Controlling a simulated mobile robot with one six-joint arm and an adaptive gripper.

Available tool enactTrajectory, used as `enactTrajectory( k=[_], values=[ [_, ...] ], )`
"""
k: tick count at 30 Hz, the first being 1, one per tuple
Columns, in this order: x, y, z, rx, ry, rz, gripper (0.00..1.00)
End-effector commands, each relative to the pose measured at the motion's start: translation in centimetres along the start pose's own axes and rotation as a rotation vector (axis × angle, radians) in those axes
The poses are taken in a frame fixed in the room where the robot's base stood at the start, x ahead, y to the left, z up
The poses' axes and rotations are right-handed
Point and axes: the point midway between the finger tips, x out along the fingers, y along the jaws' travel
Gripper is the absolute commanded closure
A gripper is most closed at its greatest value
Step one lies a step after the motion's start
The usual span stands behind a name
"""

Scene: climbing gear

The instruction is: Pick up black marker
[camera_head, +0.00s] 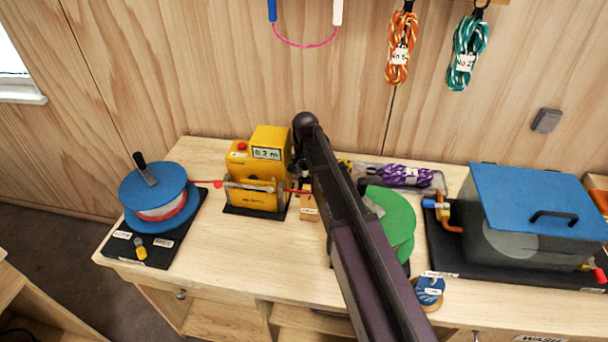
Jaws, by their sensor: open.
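I cannot make out a black marker in this view; my own arm covers the middle of the workbench (228,262). The arm reaches from the bottom right up to a dark joint above the bench. A small dark part of my gripper (299,172) shows at the arm's left edge, right of the yellow meter box (268,142). It is open. Its fingertips are mostly hidden, and I cannot tell what lies between them. A small wooden block (309,214) stands just below it.
A blue reel (150,186) with a black handle stands at left, a green reel (398,222) right of my arm. Purple rope (402,174) lies behind. A grey tank with a blue lid (535,195) fills the right. Clear bench lies in front of the meter box.

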Motion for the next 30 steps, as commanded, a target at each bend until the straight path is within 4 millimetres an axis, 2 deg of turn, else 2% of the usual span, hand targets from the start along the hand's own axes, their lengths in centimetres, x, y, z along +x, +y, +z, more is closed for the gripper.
enactTrajectory(
  k=[7,12,14,15,30],
  values=[
    [0.0,0.02,-0.02,0.0,0.0,0.0,0.28],
    [0.0,0.04,-0.03,0.001,0.0,0.0,0.78],
    [0.0,0.04,-0.03,0.001,0.0,0.0,0.96],
    [0.0,0.04,-0.03,0.001,0.0,0.0,0.99],
    [-0.22,0.07,-0.04,0.001,0.0,0.0,1.0]
  ],
)
